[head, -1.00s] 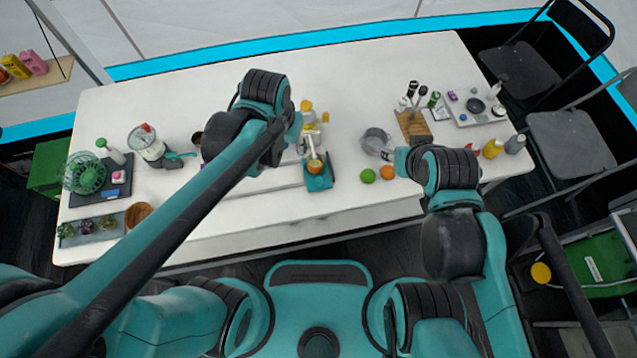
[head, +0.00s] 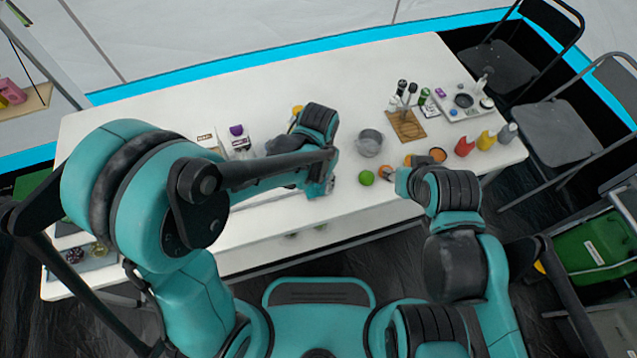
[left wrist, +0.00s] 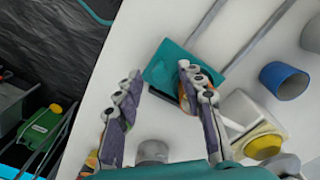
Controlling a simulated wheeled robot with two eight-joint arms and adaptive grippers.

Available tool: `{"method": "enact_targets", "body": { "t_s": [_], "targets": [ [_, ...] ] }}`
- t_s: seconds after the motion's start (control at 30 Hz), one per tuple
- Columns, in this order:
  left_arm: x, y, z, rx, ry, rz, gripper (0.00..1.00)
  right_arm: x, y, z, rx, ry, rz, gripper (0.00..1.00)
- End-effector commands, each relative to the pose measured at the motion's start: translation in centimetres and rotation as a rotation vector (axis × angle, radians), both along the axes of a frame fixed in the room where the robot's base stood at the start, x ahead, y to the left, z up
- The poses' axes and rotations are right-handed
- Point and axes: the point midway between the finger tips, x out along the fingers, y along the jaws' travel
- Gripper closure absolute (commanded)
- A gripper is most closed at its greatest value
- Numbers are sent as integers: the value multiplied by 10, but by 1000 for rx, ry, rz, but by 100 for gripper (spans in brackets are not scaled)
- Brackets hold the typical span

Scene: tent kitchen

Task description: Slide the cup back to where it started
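My left gripper (left wrist: 160,80) is open in the left wrist view, its fingertips spread above a teal flat piece (left wrist: 165,62) on the white table. Nothing shows held between the fingers. A blue cup (left wrist: 278,85) stands to their right, apart from them. In the head view my left wrist (head: 318,185) hides the gripper's fingers and much of the table behind. A grey metal pot (head: 370,143) stands right of it. My right gripper (head: 397,178) is low beside an orange; its fingers are unclear.
A green fruit (head: 366,178) and an orange (head: 386,175) lie near the front edge. A wooden block of utensils (head: 405,126), a tray (head: 475,112) and several bottles stand at right. The back of the table (head: 260,95) is clear.

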Motion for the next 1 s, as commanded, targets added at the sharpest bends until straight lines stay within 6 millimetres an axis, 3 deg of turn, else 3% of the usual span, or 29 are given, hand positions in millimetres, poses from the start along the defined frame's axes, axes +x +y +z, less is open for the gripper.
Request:
{"method": "enact_targets", "body": {
  "t_s": [0.27,0.43,0.67,1.0],
  "targets": [
    [0,0,-2,0,0,0,61,0,0,0,0,0,0,61],
    [0,0,-2,0,0,0,100,0,0,-1,0,0,0,61],
    [-1,3,-2,0,0,2,100,0,0,0,0,0,0,61],
    [-21,69,-2,1,0,6,100,0,0,2,0,0,0,61]
  ]
}}
